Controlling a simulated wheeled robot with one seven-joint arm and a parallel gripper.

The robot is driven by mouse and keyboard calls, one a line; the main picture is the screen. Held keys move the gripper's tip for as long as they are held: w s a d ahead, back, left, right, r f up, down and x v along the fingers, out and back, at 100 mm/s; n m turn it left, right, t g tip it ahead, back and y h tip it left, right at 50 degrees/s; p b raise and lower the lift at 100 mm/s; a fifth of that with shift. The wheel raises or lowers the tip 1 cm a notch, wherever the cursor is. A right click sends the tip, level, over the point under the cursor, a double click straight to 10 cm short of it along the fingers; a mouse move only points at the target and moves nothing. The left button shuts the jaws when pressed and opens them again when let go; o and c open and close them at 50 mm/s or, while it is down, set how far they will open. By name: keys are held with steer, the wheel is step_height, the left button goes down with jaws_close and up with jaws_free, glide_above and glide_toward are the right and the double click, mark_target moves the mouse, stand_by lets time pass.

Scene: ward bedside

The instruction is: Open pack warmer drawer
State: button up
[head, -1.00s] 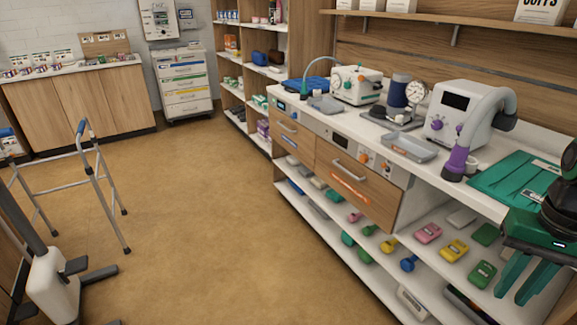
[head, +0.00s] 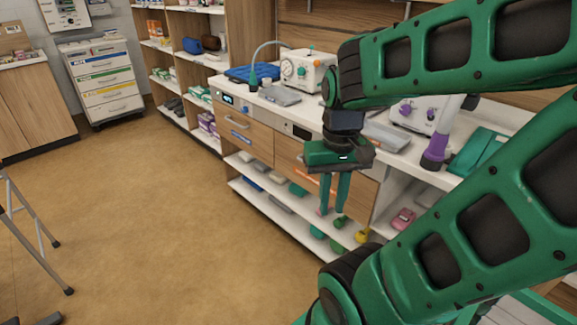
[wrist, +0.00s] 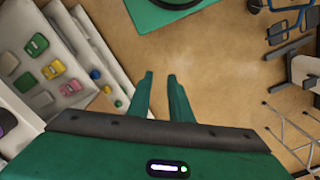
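Two wood-fronted drawers sit under the counter in the head view, both looking shut. The left drawer (head: 258,143) has a bar handle, a blue label and a small lit display above it. The right drawer (head: 285,150) has an orange label and is partly hidden behind my gripper, its handle covered. I cannot tell which is the pack warmer drawer. My gripper (head: 332,209) hangs fingers-down in front of the right drawer, its fingers apart and empty. In the wrist view my gripper (wrist: 160,76) also shows a gap between its fingers, above the floor.
An open shelf (head: 290,225) below holds small coloured items. A walking frame (head: 30,220) stands at left. The floor (head: 150,200) between is clear.

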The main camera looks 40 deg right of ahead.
steer(key=shift+w+d, duration=0.1)
steer(key=shift+d, duration=0.1)
steer(key=w+d+f+m+t+y, duration=0.2)
steer(key=w+d+f+m+t, duration=0.15)
steer(key=w+f, duration=0.7)
steer(key=w+d+f+m+t+y, duration=0.25)
steer(key=w+d+f+t, duration=0.2)
steer(key=w+f, duration=0.65)
steer(key=w+d+f+m+t+h, duration=0.15)
steer(key=d+m+t+h, duration=0.25)
steer(key=d+m, duration=0.5)
steer(key=w+d+r+m+t+h, duration=0.1)
steer(key=w+d+m+t+h, duration=0.15)
steer(key=d+m+h, duration=0.65)
steer(key=w+d+f+n+y, duration=0.1)
steer(key=w, duration=0.2)
steer(key=w+d+n+y, duration=0.1)
steer(key=w+d+y, duration=0.1)
steer(key=w, duration=0.1)
steer(key=w+d+f+n+y, duration=0.1)
steer(key=w+d, duration=0.1)
steer(key=w, duration=0.1)
steer(key=shift+w+f+t+y, duration=0.2)
steer(key=shift+f+t+y, duration=0.05)
steer(key=shift+f+t, duration=0.1)
